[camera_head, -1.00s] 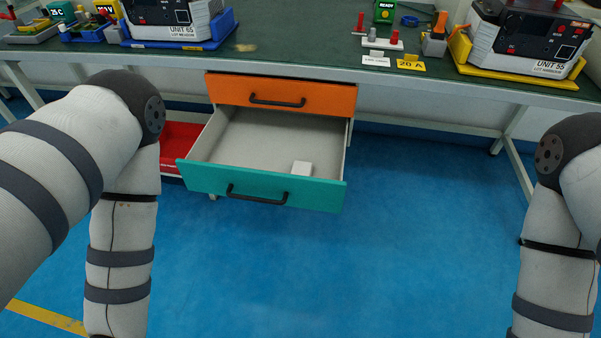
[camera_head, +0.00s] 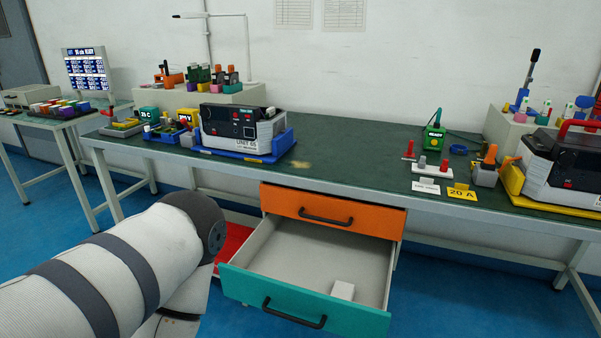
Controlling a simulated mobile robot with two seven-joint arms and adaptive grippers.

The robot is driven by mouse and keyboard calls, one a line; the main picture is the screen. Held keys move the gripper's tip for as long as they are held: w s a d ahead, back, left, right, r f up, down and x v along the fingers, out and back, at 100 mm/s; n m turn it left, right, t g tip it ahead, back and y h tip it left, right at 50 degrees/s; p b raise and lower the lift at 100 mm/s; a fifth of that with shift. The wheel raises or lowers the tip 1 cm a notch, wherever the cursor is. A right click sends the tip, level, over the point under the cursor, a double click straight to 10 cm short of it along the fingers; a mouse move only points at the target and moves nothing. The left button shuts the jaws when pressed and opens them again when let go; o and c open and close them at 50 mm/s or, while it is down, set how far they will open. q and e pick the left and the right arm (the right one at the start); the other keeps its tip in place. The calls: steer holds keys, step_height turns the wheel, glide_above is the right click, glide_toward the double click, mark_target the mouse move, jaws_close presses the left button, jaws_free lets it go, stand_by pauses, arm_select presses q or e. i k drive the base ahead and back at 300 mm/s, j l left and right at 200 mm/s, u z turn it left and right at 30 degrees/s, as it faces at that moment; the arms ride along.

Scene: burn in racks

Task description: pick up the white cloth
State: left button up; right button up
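A small white block-like item (camera_head: 343,290), which looks like the folded white cloth, lies inside the open teal-fronted drawer (camera_head: 300,306), near its front right. The drawer is pulled well out below the orange drawer (camera_head: 334,210), which is shut. My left arm comes in at the lower left, beside the open drawer, but its gripper is out of frame. My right arm and gripper are not in view. Nothing covers the white item.
A green-topped bench (camera_head: 340,163) stands above the drawers. It bears a unit in a blue tray (camera_head: 240,155), another in a yellow tray (camera_head: 545,208), and small tools. A red bin (camera_head: 234,240) sits left of the drawers. A smaller table stands far left.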

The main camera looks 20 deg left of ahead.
mark_target(341, 290)
steer(key=i+j+z, duration=0.15)
steer(key=j+z, duration=0.4)
steer(key=j, duration=0.3)
steer(key=i+j, duration=0.1)
steer(key=i, duration=0.6)
steer(key=l+z, duration=0.05)
